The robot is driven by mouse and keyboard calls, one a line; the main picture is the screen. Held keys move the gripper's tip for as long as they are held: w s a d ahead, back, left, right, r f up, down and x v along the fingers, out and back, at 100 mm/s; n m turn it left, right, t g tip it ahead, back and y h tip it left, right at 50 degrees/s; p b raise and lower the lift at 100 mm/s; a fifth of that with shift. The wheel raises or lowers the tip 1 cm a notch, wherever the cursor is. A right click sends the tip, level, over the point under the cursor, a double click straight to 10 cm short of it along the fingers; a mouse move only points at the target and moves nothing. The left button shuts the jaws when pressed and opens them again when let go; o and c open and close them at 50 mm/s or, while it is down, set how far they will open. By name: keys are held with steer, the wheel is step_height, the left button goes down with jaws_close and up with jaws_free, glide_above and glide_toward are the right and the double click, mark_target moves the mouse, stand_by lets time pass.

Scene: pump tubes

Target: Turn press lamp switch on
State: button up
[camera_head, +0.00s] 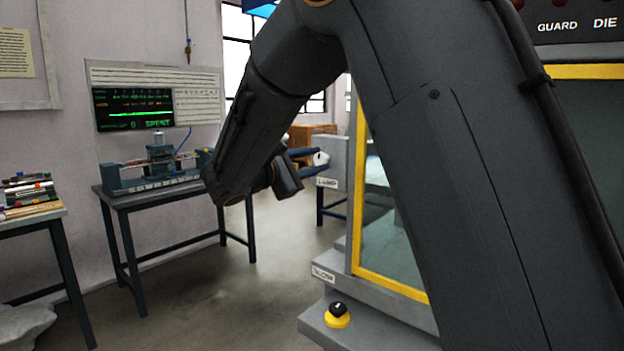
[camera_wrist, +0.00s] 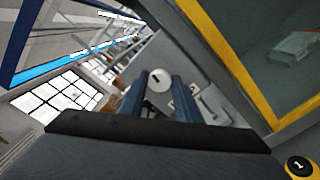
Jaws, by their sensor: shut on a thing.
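The lamp switch is a round white knob (camera_head: 321,158) with a dark mark, on the side of the grey press housing, above a small label that seems to read LAMP (camera_head: 327,182). It also shows in the wrist view, as a white disc (camera_wrist: 160,79) with a short black pointer line. My gripper (camera_head: 312,157) reaches it from the left, its blue fingers on either side of the knob. In the wrist view my gripper (camera_wrist: 157,92) is shut on the knob. My arm hides much of the press in the head view.
A yellow-framed press window (camera_head: 358,200) stands just right of the knob. A black knob on a yellow base (camera_head: 337,314) sits lower on the press ledge. A table (camera_head: 160,198) with a pump rig stands at the left rear. The floor between is clear.

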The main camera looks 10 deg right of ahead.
steer(key=m+b, duration=0.2)
steer(key=b, duration=0.2)
steer(key=m+b, duration=0.2)
steer(key=b, duration=0.2)
steer(key=shift+f+m, duration=0.4)
steer(key=m+b, duration=0.2)
steer(key=b, duration=0.2)
steer(key=shift+r, duration=0.1)
steer(key=shift+s+m, duration=0.1)
steer(key=shift+m, duration=0.2)
steer(key=o, duration=1)
steer(key=shift+r, duration=0.15)
steer(key=shift+b+v, duration=0.35)
steer(key=shift+v, duration=3.6)
steer(key=shift+d, duration=0.15)
